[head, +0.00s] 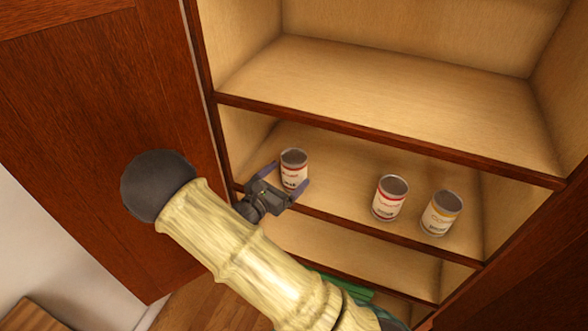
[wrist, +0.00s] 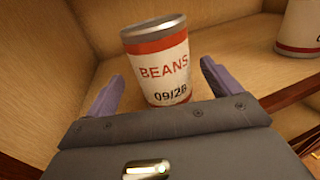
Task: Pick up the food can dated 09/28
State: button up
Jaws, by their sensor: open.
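The food can dated 09/28 (wrist: 160,62) stands upright on the shelf in the wrist view, with a red and white label reading BEANS. My gripper (wrist: 158,88) is open, with one purple finger on each side of the can's lower part. In the head view my gripper (head: 285,178) reaches the can from the front.
Two more cans stand to the right on the same shelf, one with a red and white label (head: 388,203) and one with a yellow-banded label (head: 440,217). The shelf above (head: 400,90) is empty. An open cabinet door (head: 100,120) stands at the left.

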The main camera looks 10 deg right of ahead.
aim_at(298, 152)
jog(key=shift+w+d+r+p, duration=0.25)
jog(key=shift+d+p, duration=0.2)
jog(key=shift+p, duration=0.05)
jog(key=p+x, duration=0.2)
jog(key=x, duration=0.1)
jog(key=shift+d+r, duration=0.15)
jog(key=shift+d, duration=0.1)
jog(key=shift+w+d, duration=0.3)
jog(key=shift+w, duration=0.05)
jog(key=shift+f, duration=0.2)
jog(key=shift+r, duration=0.1)
jog(key=c, duration=1.4)
jog(key=shift+r+b, duration=1.3)
jog(key=shift+r, duration=3.7)
